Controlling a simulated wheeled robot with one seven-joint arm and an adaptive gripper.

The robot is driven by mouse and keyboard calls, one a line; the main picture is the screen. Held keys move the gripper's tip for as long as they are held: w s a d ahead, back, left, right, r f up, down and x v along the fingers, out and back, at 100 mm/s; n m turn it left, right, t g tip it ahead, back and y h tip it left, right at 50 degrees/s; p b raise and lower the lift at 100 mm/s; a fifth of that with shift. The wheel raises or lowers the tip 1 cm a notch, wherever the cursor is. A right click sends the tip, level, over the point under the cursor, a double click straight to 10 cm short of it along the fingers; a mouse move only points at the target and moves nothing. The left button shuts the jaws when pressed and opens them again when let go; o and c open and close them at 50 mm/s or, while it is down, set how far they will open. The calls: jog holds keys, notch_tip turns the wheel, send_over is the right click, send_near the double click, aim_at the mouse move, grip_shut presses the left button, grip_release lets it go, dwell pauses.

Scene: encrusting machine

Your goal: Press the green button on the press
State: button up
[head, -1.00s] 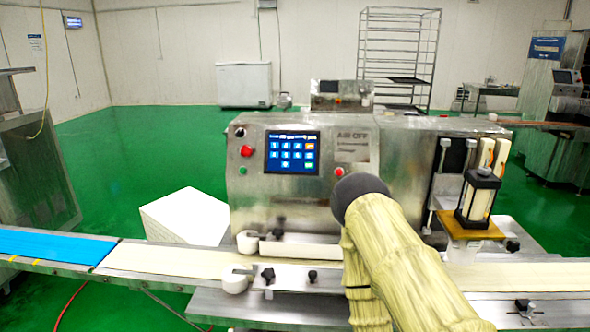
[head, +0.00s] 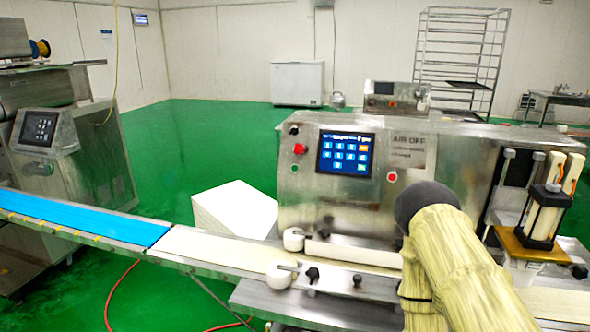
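The press (head: 455,150) is a steel machine right of centre in the head view. Its small green button (head: 294,168) is low on the left part of the front panel, below a red knob (head: 299,148) and left of the lit blue touchscreen (head: 345,153). The button is in plain sight and nothing touches it. My arm, in a yellowish sleeve with a dark rounded end, crosses the lower right in front of the machine. My gripper itself does not show.
A conveyor with a blue belt (head: 85,218) and a pale belt runs along the machine's front. A white block (head: 235,210) stands behind it. Another machine (head: 75,150) is at the left. A second red button (head: 391,176) sits right of the screen. Green floor (head: 220,140) lies open behind.

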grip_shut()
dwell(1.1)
